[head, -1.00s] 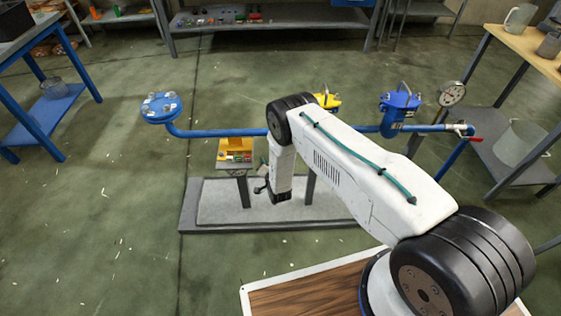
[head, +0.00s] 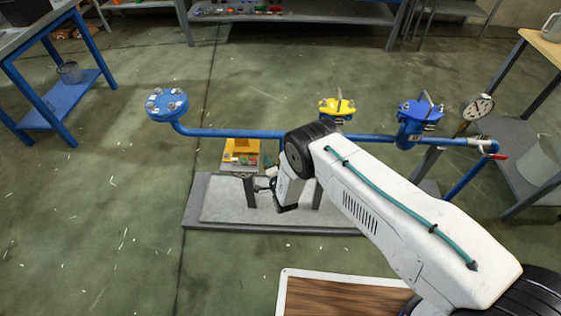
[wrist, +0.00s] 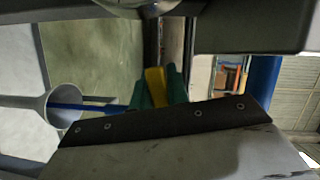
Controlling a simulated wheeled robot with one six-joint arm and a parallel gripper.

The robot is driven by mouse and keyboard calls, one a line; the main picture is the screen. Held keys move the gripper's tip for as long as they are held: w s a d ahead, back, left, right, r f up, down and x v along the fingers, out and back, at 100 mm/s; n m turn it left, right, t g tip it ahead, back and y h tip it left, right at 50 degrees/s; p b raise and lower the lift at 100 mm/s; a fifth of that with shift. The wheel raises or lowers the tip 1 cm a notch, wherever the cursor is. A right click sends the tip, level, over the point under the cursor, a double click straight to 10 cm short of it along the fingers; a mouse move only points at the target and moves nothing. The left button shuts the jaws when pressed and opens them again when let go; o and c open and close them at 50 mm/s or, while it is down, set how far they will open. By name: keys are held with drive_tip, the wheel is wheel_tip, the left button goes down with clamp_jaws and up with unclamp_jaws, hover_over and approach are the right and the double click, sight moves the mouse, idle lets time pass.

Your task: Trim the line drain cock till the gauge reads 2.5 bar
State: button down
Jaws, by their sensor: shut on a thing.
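The round white dial gauge (head: 478,106) stands at the right end of the blue pipe (head: 235,133) in the head view; its reading is too small to tell. In the wrist view, my gripper (wrist: 157,88) has green fingertips closed on a yellow handle (wrist: 155,84). Which fitting this handle belongs to is hidden. A red lever (head: 500,157) sits at the pipe's right end, apart from my arm.
A yellow-topped fitting (head: 337,107) and a blue fitting (head: 420,113) stand along the pipe. A blue flange (head: 167,103) is at its left end. A grey plinth (head: 200,200) lies below. A blue table (head: 35,60) stands left; the floor between is open.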

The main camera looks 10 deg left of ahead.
idle(0.3)
drive_tip(key=c, duration=1.6)
unclamp_jaws()
drive_tip(key=shift+c, duration=0.2)
drive_tip(key=shift+s, duration=0.1)
drive_tip(key=v, duration=0.7)
drive_tip(key=shift+s+d, duration=0.15)
drive_tip(key=shift+s, duration=0.15)
